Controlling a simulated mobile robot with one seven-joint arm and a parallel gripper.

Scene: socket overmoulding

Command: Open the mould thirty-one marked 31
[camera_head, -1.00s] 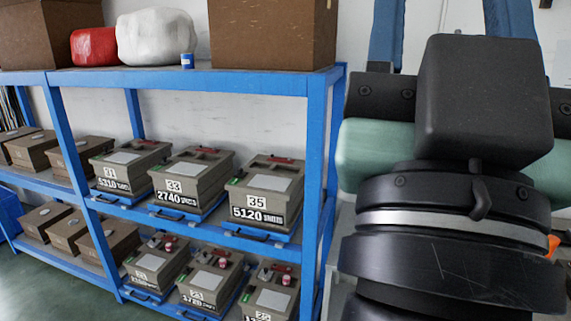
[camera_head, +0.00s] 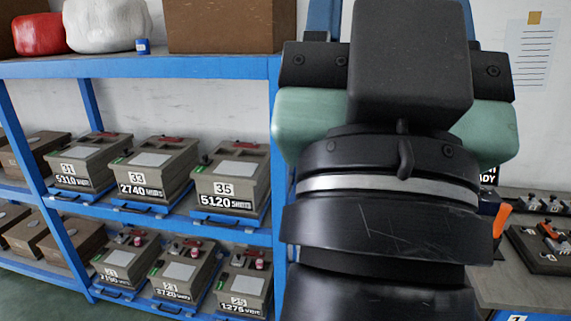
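Mould 31 (camera_head: 80,164) is a grey-brown box with a white "31" label, "5310 shots" below it, a pale plate and a red piece on top. It stands on the middle shelf at the left, on a blue tray (camera_head: 78,193), and looks closed. My gripper (camera_head: 396,125) shows from behind as a teal and black body, right of the shelving and well apart from mould 31. Its fingertips are hidden behind it.
Moulds 33 (camera_head: 155,171) and 35 (camera_head: 229,186) stand right of mould 31. Several similar moulds fill the lower shelf. A blue post (camera_head: 276,200) edges the blue rack (camera_head: 200,69). A bench (camera_head: 520,285) with small parts is at the right.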

